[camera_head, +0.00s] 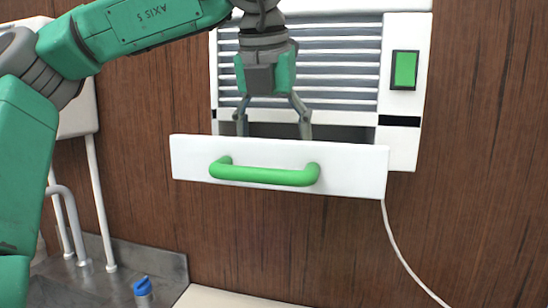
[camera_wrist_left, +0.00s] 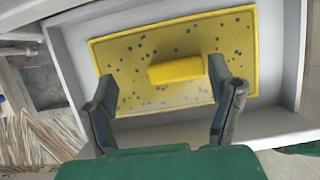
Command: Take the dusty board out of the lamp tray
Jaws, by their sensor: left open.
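The lamp tray (camera_head: 350,170) is a white drawer with a green handle (camera_head: 265,174), pulled out from a white slatted unit on the wall. In the left wrist view, the dusty board (camera_wrist_left: 122,55) lies inside the tray (camera_wrist_left: 292,60). It is yellow, dotted with dark specks, with a raised yellow block (camera_wrist_left: 177,71) in its middle. My left gripper (camera_head: 272,132) points down behind the tray's front panel. Its open fingers (camera_wrist_left: 167,108) are on either side of the block's near side, apart from it. In the head view the board is hidden by the front panel. My right gripper is not in view.
The white slatted unit (camera_head: 400,138) has a green switch (camera_head: 404,70) and stands right behind the tray. A white cord (camera_head: 398,250) hangs at the right.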

